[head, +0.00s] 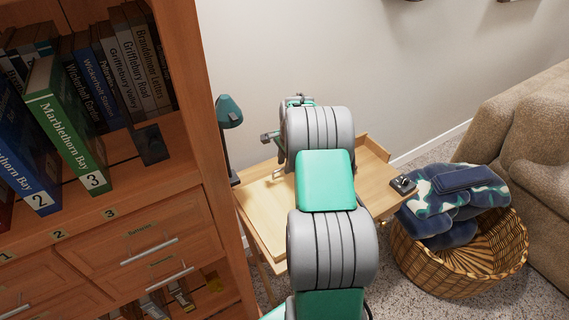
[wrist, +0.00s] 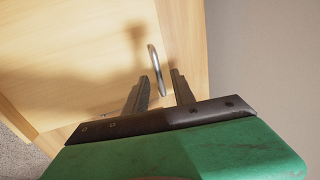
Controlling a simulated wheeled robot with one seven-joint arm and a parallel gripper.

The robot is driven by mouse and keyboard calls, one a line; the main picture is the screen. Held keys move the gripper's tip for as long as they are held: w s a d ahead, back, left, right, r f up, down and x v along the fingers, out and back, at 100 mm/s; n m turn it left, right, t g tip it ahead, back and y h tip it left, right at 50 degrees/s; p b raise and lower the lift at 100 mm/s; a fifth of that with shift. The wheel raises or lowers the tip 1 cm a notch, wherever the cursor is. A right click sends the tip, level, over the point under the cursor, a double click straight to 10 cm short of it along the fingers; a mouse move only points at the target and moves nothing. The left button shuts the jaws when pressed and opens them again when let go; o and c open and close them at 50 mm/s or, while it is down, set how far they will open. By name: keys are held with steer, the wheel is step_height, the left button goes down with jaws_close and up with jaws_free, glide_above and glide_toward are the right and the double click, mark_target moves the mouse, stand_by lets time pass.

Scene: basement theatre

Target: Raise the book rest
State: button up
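The book rest (head: 262,215) is a pale wooden board lying on a small wooden desk (head: 372,168) in the head view; my arm covers its right part. In the wrist view the board (wrist: 75,60) fills the upper left. A thin curved metal handle (wrist: 157,72) stands out from it. My gripper (wrist: 160,82) is open, with its two dark fingers apart and the handle's lower end appearing between their tips. I cannot tell whether either finger touches it. In the head view my arm hides the fingers.
A wooden bookcase (head: 215,180) with numbered books stands close at the left. A green lamp (head: 229,112) rises beside the desk. A small dark object (head: 403,184) sits on the desk's right edge. A wicker basket (head: 455,270) of clothes and a sofa (head: 545,150) stand at the right.

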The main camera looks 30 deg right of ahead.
steer(key=shift+c, duration=0.4)
jaws_close()
stand_by(0.9)
